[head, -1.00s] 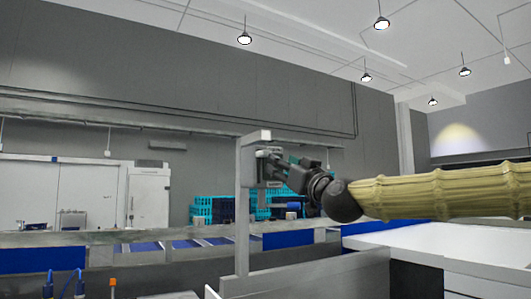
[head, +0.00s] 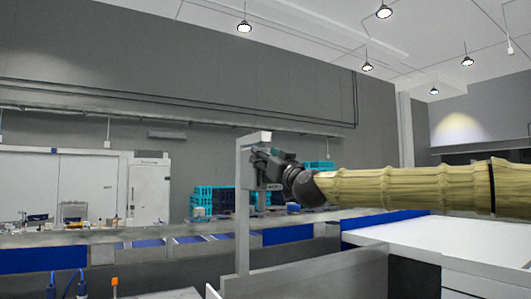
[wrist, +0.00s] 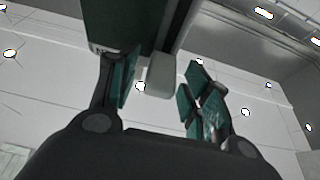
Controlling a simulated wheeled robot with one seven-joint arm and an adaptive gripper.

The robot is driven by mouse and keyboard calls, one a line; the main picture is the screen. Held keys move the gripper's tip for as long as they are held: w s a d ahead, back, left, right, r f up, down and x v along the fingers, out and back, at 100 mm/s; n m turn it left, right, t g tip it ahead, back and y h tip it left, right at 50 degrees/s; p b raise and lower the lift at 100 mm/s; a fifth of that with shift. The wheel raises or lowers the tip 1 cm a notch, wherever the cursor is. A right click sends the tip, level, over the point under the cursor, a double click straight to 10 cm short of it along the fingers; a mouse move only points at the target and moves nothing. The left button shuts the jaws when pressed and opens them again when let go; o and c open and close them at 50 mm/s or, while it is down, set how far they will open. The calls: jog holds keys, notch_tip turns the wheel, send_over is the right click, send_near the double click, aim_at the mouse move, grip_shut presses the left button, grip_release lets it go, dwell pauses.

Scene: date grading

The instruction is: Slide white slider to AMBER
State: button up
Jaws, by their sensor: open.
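In the wrist view a dark green housing (wrist: 122,22) fills the top, with part of a label at its lower left edge. A pale block (wrist: 161,73), which looks like the white slider, sticks out below it. My gripper (wrist: 156,92) is open, with one teal-padded finger on each side of the block; I cannot tell whether either touches it. In the head view my gripper (head: 262,167) is at the top of a grey post (head: 242,225). The slider is hidden there, and no AMBER marking is readable.
A grey rail and panel (head: 320,272) run beside the post. A white worktop (head: 450,240) lies at the right under my arm. Blue-teal crates (head: 212,198) stand behind, and a conveyor line (head: 150,236) with blue sections crosses the middle.

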jog(key=shift+w+a+r, duration=0.1)
jog(key=shift+w, duration=0.1)
grip_shut()
notch_tip(320, 180, down, 7)
jog(key=b, duration=0.7)
jog(key=shift+f, duration=0.2)
grip_release()
